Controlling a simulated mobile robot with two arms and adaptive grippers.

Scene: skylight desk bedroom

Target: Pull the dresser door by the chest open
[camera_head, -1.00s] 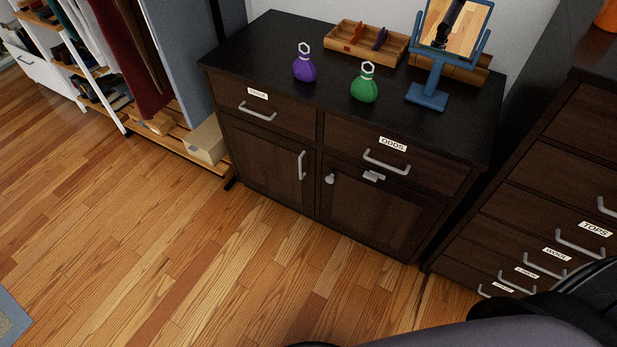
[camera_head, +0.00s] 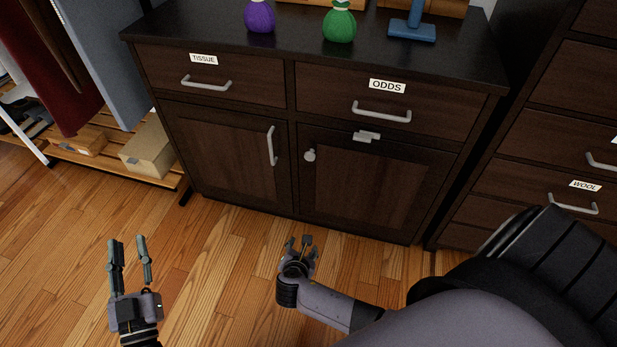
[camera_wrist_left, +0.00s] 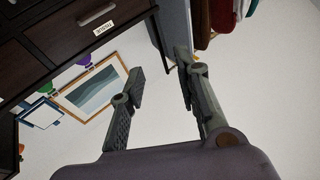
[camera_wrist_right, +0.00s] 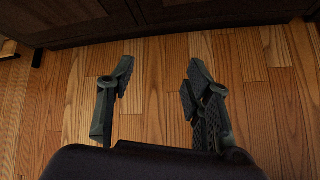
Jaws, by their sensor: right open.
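The dark wood dresser's right door (camera_head: 370,190), on the side of the chest of drawers (camera_head: 520,170), is shut. It has a round knob (camera_head: 310,155) at its upper left. A grey metal latch-like piece (camera_head: 366,136) sits at its top edge, below the ODDS drawer (camera_head: 440,112). My right gripper (camera_head: 299,240) is open and empty, in front of and below this door. In the right wrist view it (camera_wrist_right: 158,70) points over the floor towards the dresser's base. My left gripper (camera_head: 127,239) is open and empty over the floor at the left, apart from the dresser.
The dresser's left door (camera_head: 225,155) has a vertical handle (camera_head: 272,146); the TISSUE drawer (camera_head: 255,89) is above it. Purple (camera_head: 260,17) and green (camera_head: 339,24) bottles stand on top. The clothes rack's low shelf with a box (camera_head: 148,148) is at the left. The floor in front is clear.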

